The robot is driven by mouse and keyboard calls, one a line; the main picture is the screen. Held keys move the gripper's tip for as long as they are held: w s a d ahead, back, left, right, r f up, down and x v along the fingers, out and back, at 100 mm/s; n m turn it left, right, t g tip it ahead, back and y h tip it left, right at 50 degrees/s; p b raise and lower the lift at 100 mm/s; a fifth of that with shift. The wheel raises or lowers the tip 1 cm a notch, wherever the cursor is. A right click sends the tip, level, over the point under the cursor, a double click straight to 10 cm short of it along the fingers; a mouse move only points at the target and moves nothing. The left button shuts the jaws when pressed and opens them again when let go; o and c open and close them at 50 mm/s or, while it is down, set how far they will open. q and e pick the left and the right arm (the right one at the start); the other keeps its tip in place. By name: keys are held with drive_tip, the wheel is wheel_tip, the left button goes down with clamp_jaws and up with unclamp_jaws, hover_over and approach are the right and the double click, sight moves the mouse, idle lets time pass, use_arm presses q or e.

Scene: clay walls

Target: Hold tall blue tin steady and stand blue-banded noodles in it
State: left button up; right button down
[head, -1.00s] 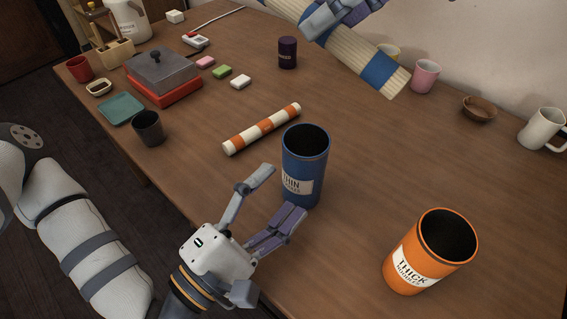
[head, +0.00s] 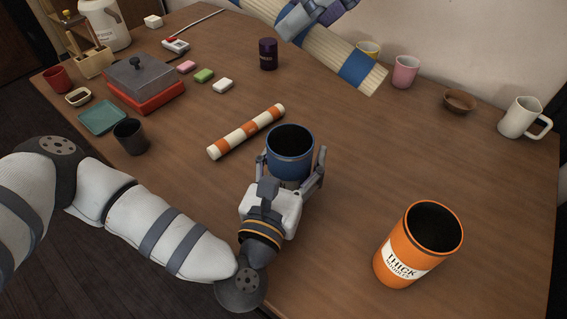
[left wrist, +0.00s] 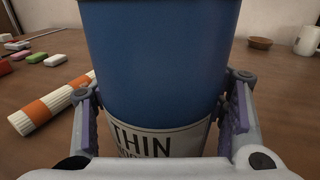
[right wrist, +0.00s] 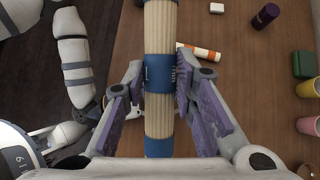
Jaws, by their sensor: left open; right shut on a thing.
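The tall blue tin (head: 290,152) stands upright on the table with its dark mouth open; its label reads THIN in the left wrist view (left wrist: 160,70). My left gripper (head: 292,172) is open, with one finger on each side of the tin. Whether the fingers touch it cannot be told. The blue-banded noodles (head: 318,45) are a long pale bundle, tilted in the air above the back of the table. My right gripper (head: 312,12) is shut on the bundle; in the right wrist view the bundle (right wrist: 160,110) runs between the fingers (right wrist: 160,85).
An orange tin (head: 393,255) labelled THICK stands at the front right. An orange-banded bundle (head: 247,131) lies left of the blue tin. A purple tin (head: 268,54), pink cup (head: 405,71), brown bowl (head: 459,101) and white mug (head: 520,118) stand farther back. The middle right is clear.

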use_arm(q)
drive_tip(key=shift+w+d, duration=0.15)
drive_tip(key=shift+w, duration=0.25)
drive_tip(key=c, duration=1)
drive_tip(key=shift+c, duration=0.4)
